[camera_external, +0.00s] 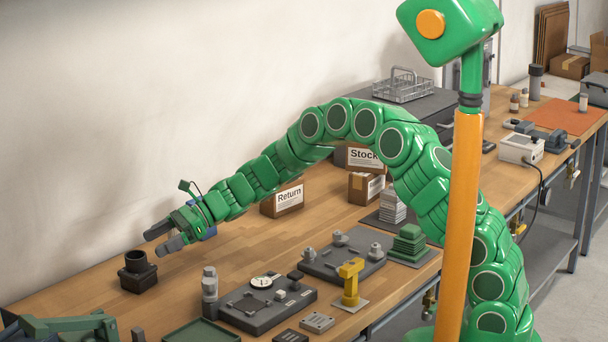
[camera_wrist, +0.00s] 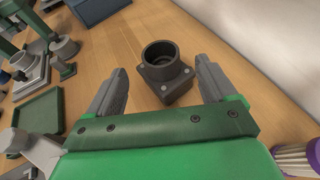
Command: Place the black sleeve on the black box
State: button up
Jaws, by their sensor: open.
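A black sleeve (camera_external: 136,260), a short open-topped cylinder, stands upright on a square black base (camera_external: 139,281) at the left of the bench. In the wrist view the sleeve (camera_wrist: 160,54) sits on the square base (camera_wrist: 168,91), which has round studs at its corners. I cannot tell whether sleeve and base are one piece, or whether the base is the black box. My gripper (camera_external: 156,240) is open and empty, above and slightly right of the sleeve. In the wrist view its fingers (camera_wrist: 160,75) lie either side of the piece, apparently not touching it.
A dark plate with a dial gauge (camera_external: 262,283), a grey bottle (camera_external: 209,283) and a green tray (camera_external: 205,333) lie to the right and front. A Return box (camera_external: 285,199) stands behind. A large dark case (camera_external: 418,112) carries a wire basket. Bare wood surrounds the sleeve.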

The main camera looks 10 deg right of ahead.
jog(key=v, duration=0.4)
jog(key=shift+w+d, duration=0.1)
jog(key=shift+d, duration=0.2)
